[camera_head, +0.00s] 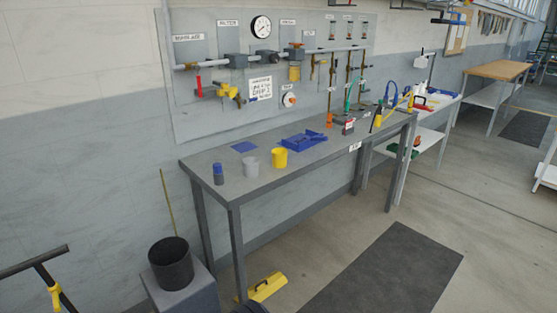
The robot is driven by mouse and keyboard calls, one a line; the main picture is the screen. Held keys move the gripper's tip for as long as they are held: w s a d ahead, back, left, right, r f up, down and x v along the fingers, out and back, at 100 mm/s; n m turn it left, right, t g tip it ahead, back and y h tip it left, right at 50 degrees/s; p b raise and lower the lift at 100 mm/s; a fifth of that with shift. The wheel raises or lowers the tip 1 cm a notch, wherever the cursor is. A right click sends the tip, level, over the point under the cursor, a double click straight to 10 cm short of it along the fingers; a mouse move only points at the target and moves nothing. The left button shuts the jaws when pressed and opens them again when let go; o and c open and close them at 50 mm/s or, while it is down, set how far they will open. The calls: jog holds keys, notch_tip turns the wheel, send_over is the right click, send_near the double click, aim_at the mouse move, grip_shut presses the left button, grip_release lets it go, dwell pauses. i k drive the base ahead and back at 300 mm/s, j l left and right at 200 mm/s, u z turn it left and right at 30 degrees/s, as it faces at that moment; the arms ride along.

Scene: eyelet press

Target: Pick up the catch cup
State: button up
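Two cups stand upright on the grey workbench (215,165), near its left end. One is a yellow cup (280,158) and the other a light grey cup (251,167) to its left, close by but apart. No label on either is readable, so I cannot tell which is the catch cup. My gripper is not in view, and nothing is seen touching either cup.
A pipe-fitted wall panel (212,110) rises behind. A black bin (170,264) and a yellow object (267,287) are below. Floor is open in front.

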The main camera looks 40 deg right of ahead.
aim_at(279, 158)
jog(key=i+l, duration=0.15)
jog(key=l, duration=0.2)
jog(key=i+l+u, duration=0.15)
jog(key=l, duration=0.2)
jog(key=i+l, duration=0.2)
jog(key=l, duration=0.15)
jog(key=i+l+u, duration=0.1)
jog(key=l, duration=0.3)
jog(key=i+l, duration=0.2)
jog(key=l, duration=0.15)
jog(key=i+l+u, duration=0.15)
jog(key=l, duration=0.25)
jog(key=i+l, duration=0.1)
jog(key=l, duration=0.3)
jog(key=u, duration=0.05)
